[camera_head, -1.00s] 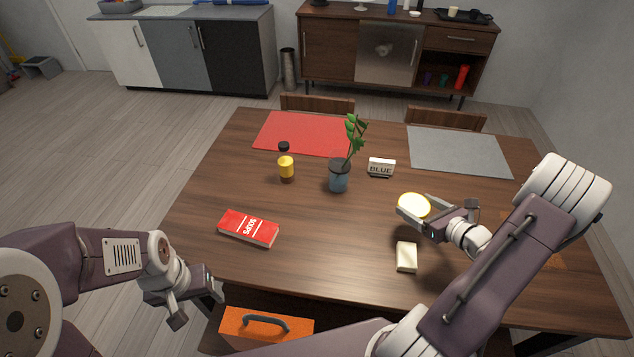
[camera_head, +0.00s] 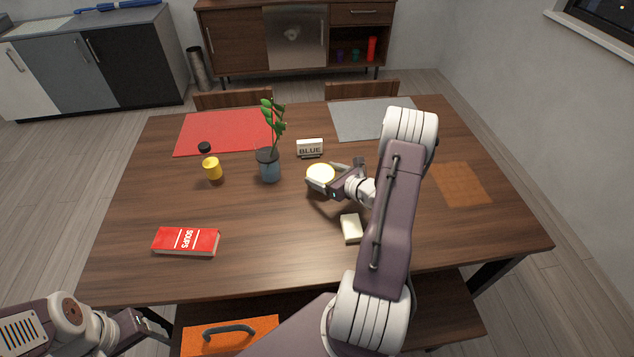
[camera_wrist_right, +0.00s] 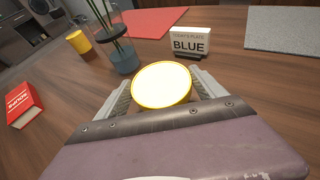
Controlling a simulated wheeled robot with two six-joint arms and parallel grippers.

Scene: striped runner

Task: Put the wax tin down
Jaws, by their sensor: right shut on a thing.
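The wax tin is a round yellow tin (camera_head: 320,174) with a pale top. It also shows in the right wrist view (camera_wrist_right: 161,84), between the two fingers. My right gripper (camera_head: 326,178) is shut on it, over the middle of the table (camera_head: 240,225). I cannot tell whether the tin touches the tabletop. My left gripper (camera_head: 150,326) is at the lower left, off the table's front edge, and partly cut by its own arm; its jaws are unclear.
A glass vase with a plant (camera_head: 268,168) and a BLUE sign (camera_head: 310,148) stand behind the tin. A cream block (camera_head: 351,228) lies in front. A yellow jar (camera_head: 212,169), red book (camera_head: 186,241), red mat (camera_head: 222,132), grey mat (camera_head: 365,118) and orange mat (camera_head: 461,184) surround clear wood.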

